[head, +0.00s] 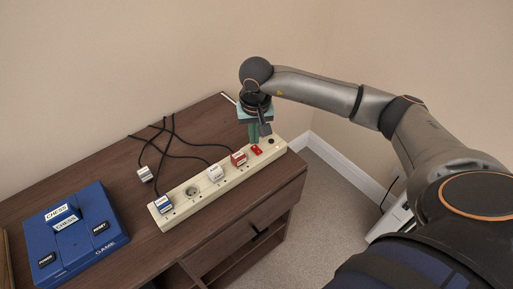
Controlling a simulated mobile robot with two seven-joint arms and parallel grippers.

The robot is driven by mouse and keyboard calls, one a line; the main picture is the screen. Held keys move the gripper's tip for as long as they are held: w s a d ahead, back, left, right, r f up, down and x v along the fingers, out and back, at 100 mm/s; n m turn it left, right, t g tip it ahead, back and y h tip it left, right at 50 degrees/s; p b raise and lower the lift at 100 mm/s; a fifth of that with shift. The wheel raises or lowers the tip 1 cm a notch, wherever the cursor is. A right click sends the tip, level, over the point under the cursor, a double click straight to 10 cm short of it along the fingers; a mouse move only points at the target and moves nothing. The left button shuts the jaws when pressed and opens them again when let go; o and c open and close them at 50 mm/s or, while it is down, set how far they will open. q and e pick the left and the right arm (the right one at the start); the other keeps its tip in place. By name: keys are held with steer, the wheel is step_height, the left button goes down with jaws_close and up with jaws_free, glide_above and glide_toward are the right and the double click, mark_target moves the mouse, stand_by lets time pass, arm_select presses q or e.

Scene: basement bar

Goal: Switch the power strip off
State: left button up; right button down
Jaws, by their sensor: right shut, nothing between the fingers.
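A cream power strip (193,206) lies slantwise along the front right part of the brown cabinet top. Several plugs sit in it, and one socket is bare. A red switch (256,150) shows near its far right end. My right gripper (254,140) is shut and empty, pointing down with its fingertips right by the red switch. I cannot tell whether the fingertips touch the switch. My left gripper is not in view.
A blue chess game box (92,256) lies at the left of the cabinet top (118,186). Black cables (184,142) loop behind the strip, and a loose white plug (145,174) lies there. A wall stands behind. A white object (390,222) is on the floor at right.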

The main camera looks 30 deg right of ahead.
mark_target(254, 147)
steer(key=shift+f+b, duration=0.75)
steer(key=shift+f, duration=0.1)
stand_by(0.8)
steer(key=shift+r+p, duration=2.25)
steer(key=shift+r, duration=1.3)
